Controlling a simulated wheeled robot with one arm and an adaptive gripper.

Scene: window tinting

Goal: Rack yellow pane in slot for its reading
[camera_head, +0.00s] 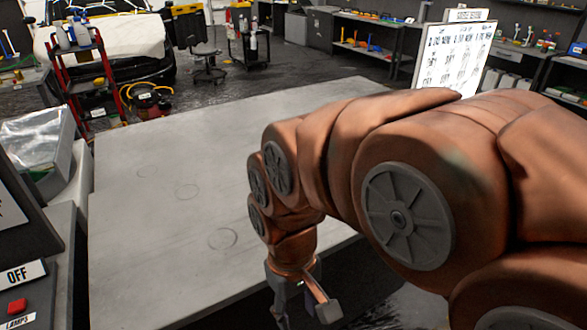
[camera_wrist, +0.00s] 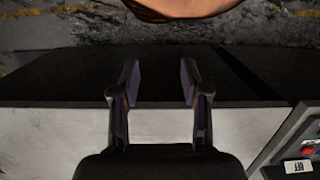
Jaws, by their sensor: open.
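My gripper (camera_head: 304,312) hangs at the near right edge of the grey table, low in the head view. In the wrist view my gripper (camera_wrist: 160,82) has its two fingers spread wide with nothing between them. I see no yellow pane and no rack slot in either view. My own arm hides much of the right side of the head view. A white board with printed text and drawings (camera_head: 453,57) stands behind the arm; its text is too small to read.
The grey table (camera_head: 150,225) is bare except for faint ring marks. A control panel with an OFF label (camera_head: 22,278) and red button (camera_head: 17,306) is at left, beside a grey box with a clear top (camera_head: 40,135). A red cart (camera_head: 88,75) stands beyond.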

